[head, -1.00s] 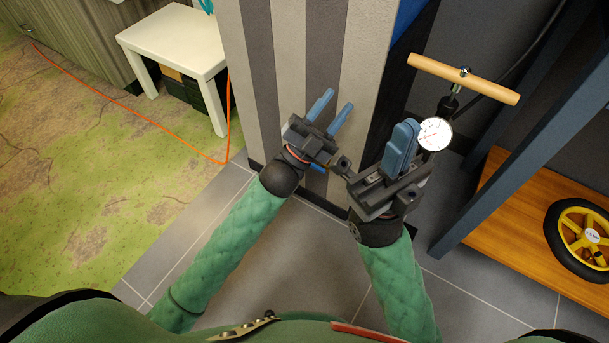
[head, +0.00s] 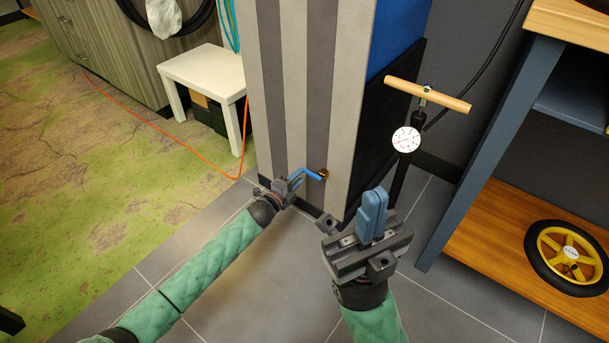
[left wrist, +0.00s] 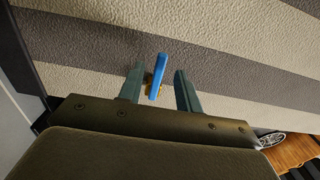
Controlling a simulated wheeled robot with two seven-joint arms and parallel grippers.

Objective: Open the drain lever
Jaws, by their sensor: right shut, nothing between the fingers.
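The drain lever (head: 313,175) is a blue handle on a brass valve (head: 323,174), low on the striped face of a tall cabinet. My left gripper (head: 294,180) is at the lever, low in front of that face. In the left wrist view the blue lever (left wrist: 158,76) stands between the two spread fingers of my left gripper (left wrist: 159,88), with a gap on each side. The left gripper is open and not closed on it. My right gripper (head: 374,200) is shut and empty, held upright to the right of the cabinet's corner.
The striped cabinet (head: 285,90) stands straight ahead. A floor pump (head: 406,139) with a wooden handle and gauge stands behind my right gripper. A shelf (head: 490,215) with a yellow wheel (head: 566,255) is at right. A white table (head: 205,72) and an orange hose (head: 165,124) lie left.

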